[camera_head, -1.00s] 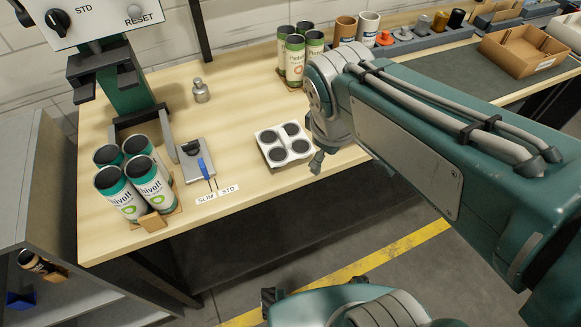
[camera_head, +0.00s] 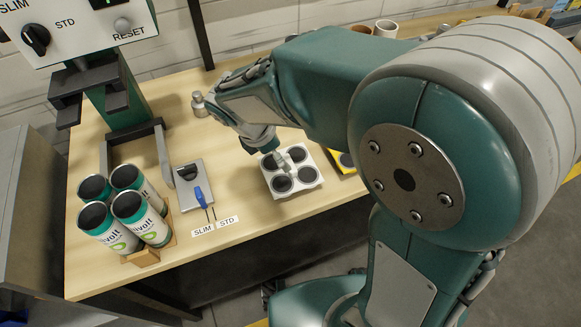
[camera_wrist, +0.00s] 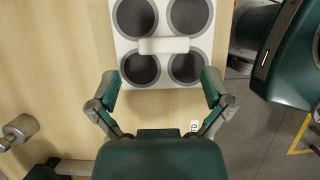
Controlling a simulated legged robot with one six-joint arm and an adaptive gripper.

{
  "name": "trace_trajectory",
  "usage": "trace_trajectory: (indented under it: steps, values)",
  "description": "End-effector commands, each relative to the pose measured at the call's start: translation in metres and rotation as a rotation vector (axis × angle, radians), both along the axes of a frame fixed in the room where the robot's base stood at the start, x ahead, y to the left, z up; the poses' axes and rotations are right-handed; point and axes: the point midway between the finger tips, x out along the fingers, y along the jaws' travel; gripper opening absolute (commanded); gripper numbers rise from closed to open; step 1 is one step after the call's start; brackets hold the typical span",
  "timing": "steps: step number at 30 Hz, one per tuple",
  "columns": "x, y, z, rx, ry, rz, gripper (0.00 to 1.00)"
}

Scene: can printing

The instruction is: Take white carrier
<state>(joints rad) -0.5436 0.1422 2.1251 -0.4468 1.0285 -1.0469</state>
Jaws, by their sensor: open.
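The white carrier (camera_head: 311,176) stands on the wooden table in front of my arm. It has round dark wells and a pale bar-shaped handle across its middle. In the wrist view, the carrier (camera_wrist: 163,74) is at the top, its handle (camera_wrist: 163,45) running left to right. My gripper (camera_wrist: 160,88) is open there, with one finger to each side of the carrier's near edge. Nothing is between the fingers except the view of the table and the carrier's edge. In the head view my gripper (camera_head: 262,140) is above the carrier's back left edge and partly hidden by my arm.
A wooden carrier of several green and white cans (camera_head: 148,222) stands at the left. A grey device with a blue lever (camera_head: 190,188) and SLIM and STD labels (camera_head: 214,226) lie between. A machine stand (camera_head: 130,105) and metal weight (camera_head: 199,103) are behind. A metal knob (camera_wrist: 20,128) shows in the wrist view.

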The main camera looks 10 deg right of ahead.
Motion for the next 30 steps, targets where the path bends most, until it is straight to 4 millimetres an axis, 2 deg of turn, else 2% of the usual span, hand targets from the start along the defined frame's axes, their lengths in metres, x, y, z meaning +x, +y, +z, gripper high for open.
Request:
trace_trajectory:
  steps: [11, 20, 21, 22, 24, 30]
  values:
    - [0.002, -0.024, -0.043, 0.0, 0.002, -0.003, 1.0]
    - [0.003, -0.024, -0.048, 0.001, 0.0, -0.002, 1.0]
    - [0.003, -0.024, -0.048, 0.001, 0.0, -0.002, 0.82]
    - [0.003, -0.024, -0.048, 0.001, 0.0, -0.002, 0.69]
    - [0.003, -0.024, -0.048, 0.001, 0.0, -0.002, 0.54]
    - [0.003, -0.024, -0.048, 0.001, 0.0, -0.002, 0.52]
